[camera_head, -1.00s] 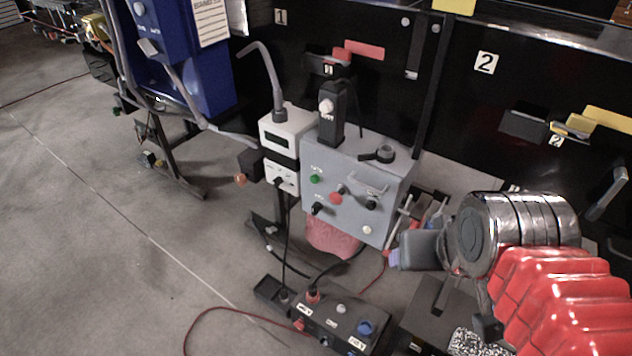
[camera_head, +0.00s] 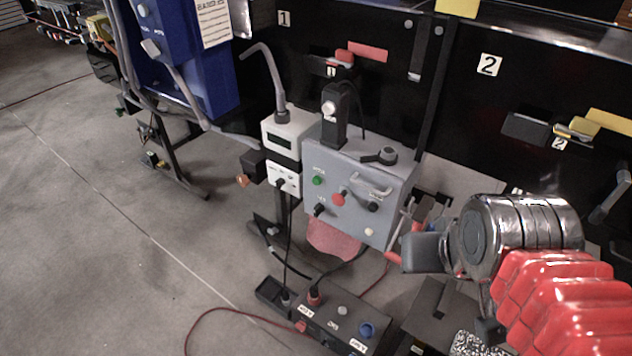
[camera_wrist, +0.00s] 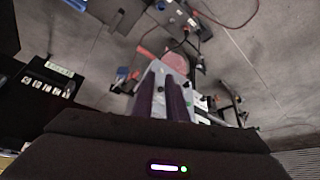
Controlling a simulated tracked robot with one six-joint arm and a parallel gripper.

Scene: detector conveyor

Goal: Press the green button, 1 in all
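The green button (camera_head: 317,181) is small and round. It sits at the upper left of the front panel of a grey control box (camera_head: 349,206), to the left of a red button (camera_head: 338,199). My gripper (camera_head: 408,254) is at the right of the box in the head view, apart from the green button. In the wrist view my gripper (camera_wrist: 161,78) shows two dark fingers with a narrow gap between them and nothing held.
A white meter box (camera_head: 283,140) stands left of the grey box. A black handset (camera_head: 334,118) and a dark lever (camera_head: 380,156) are on its top. Open floor is at the left.

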